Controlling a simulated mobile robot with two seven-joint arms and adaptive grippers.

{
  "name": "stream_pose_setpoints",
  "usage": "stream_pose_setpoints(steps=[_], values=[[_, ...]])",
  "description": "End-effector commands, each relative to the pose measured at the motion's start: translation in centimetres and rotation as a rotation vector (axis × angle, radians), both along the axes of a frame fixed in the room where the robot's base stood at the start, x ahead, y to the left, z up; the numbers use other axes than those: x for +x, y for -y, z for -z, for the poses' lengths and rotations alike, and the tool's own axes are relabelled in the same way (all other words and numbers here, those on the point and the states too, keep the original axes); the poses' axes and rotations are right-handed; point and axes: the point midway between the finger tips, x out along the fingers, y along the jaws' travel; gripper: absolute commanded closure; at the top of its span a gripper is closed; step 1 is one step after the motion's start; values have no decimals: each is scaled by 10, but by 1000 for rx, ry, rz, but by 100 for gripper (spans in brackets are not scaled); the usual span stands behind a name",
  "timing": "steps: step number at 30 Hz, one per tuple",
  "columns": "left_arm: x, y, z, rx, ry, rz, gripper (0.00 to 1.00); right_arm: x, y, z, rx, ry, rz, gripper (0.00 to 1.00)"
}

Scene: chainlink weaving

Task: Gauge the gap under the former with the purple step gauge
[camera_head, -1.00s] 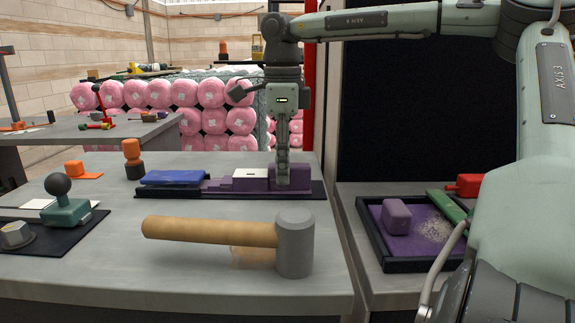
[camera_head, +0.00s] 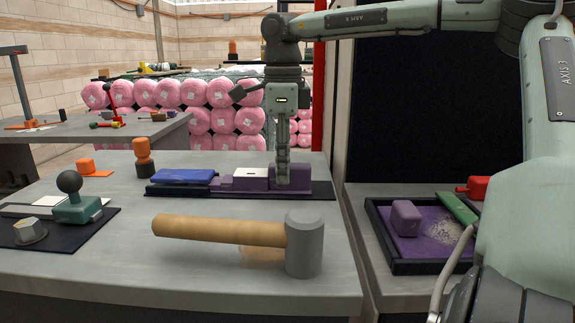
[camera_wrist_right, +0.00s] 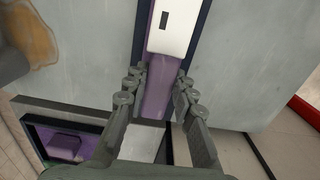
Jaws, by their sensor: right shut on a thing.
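The purple step gauge (camera_head: 294,173) lies along a dark base plate (camera_head: 322,190) near the back of the bench, a white block or label (camera_head: 251,172) on its top. It also shows in the right wrist view (camera_wrist_right: 156,92). A blue block, seemingly the former (camera_head: 184,176), is at the plate's left end. The gauge's low stepped end reaches to the blue block; I cannot tell how far under it. My right gripper (camera_head: 282,180) points down, shut on the gauge's tall right end, with fingers on both sides in the wrist view (camera_wrist_right: 156,88). My left gripper is out of view.
A wooden-handled mallet (camera_head: 304,245) lies in front of the plate. A green fixture with a black knob (camera_head: 76,207) and a hex nut (camera_head: 29,231) are at left. An orange-and-black tool (camera_head: 143,158) stands behind. A black-rimmed tray (camera_head: 395,258) holds a purple block at right.

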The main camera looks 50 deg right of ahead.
Motion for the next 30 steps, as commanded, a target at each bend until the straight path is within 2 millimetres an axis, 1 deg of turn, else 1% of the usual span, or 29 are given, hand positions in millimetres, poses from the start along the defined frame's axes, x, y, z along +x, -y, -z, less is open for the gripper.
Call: stream_pose_setpoints(steps=[7,20,30], values=[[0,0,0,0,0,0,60,5,-5,0,0,-1,-1,100],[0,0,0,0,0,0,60,6,-6,0,0,0,-1,100],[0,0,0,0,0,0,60,14,-11,0,0,0,0,100]])
